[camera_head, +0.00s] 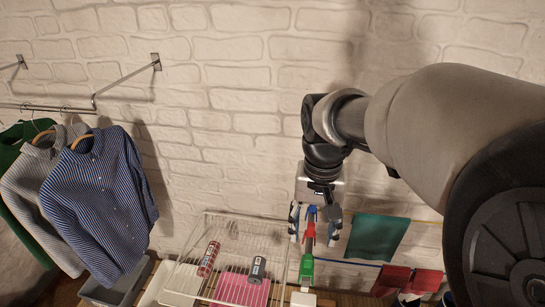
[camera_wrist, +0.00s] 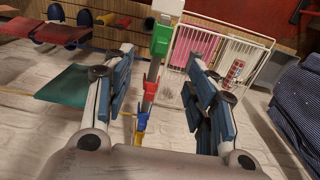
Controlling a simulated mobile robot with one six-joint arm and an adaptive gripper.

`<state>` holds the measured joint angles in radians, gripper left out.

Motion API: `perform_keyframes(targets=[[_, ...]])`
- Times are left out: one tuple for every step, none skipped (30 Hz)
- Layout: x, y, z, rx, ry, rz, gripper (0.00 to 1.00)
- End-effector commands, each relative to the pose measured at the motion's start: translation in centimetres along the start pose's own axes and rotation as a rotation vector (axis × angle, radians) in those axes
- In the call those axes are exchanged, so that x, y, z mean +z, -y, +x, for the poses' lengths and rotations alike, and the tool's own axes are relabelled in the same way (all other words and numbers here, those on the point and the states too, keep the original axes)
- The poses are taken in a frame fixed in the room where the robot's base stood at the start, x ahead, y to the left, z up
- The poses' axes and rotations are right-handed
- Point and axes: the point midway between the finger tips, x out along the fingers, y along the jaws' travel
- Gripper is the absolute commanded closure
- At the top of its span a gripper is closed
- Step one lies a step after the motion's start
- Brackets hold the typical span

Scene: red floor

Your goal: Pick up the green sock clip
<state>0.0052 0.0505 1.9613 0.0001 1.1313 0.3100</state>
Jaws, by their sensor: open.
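The green sock clip (camera_head: 306,269) hangs low on a narrow upright strip in front of the brick wall. In the wrist view the green clip (camera_wrist: 162,38) shows near the fingertips, towards the gap between them. A red clip (camera_head: 309,231) sits above it on the strip; in the wrist view this red clip (camera_wrist: 150,80) lies between the fingers. A blue and yellow clip (camera_wrist: 140,127) is nearer the palm. My gripper (camera_head: 314,230) is open, its blue-padded fingers on either side of the strip, holding nothing. In the head view the green clip is below the fingertips.
A white wire rack (camera_head: 281,226) stands left of the strip, with a pink notebook (camera_head: 242,289) and cylinders behind its wires. Shirts (camera_head: 98,200) hang far left over a grey bin (camera_head: 113,287).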

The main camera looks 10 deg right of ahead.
Motion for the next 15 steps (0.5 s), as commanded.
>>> perform_keyframes(targets=[[0.1, 0.0, 1.4, 0.002, 0.006, 0.0, 0.49], [0.1, 0.0, 2.1, 0.002, 0.005, 0.0, 0.49], [0.1, 0.0, 2.9, 0.002, 0.005, -0.001, 0.49], [0.1, 0.0, 3.6, 0.002, 0.005, -0.001, 0.49], [0.1, 0.0, 4.2, 0.001, 0.004, -0.001, 0.49], [0.1, 0.0, 5.0, 0.001, 0.004, -0.001, 0.49], [0.1, 0.0, 5.5, 0.001, 0.004, -0.001, 0.49], [0.1, 0.0, 6.0, 0.001, 0.003, -0.001, 0.49], [0.1, 0.0, 6.5, 0.001, 0.003, -0.001, 0.49], [0.1, 0.0, 6.9, 0.001, 0.002, -0.001, 0.49], [0.1, 0.0, 7.2, 0.0, 0.001, -0.001, 0.49], [0.1, 0.0, 7.5, 0.001, 0.001, -0.001, 0.49], [0.1, 0.0, 7.6, 0.0, 0.001, -0.001, 0.49], [0.1, 0.0, 7.7, 0.0, 0.0, -0.001, 0.49], [0.1, 0.0, 7.9, 0.0, -0.001, -0.001, 0.49]])
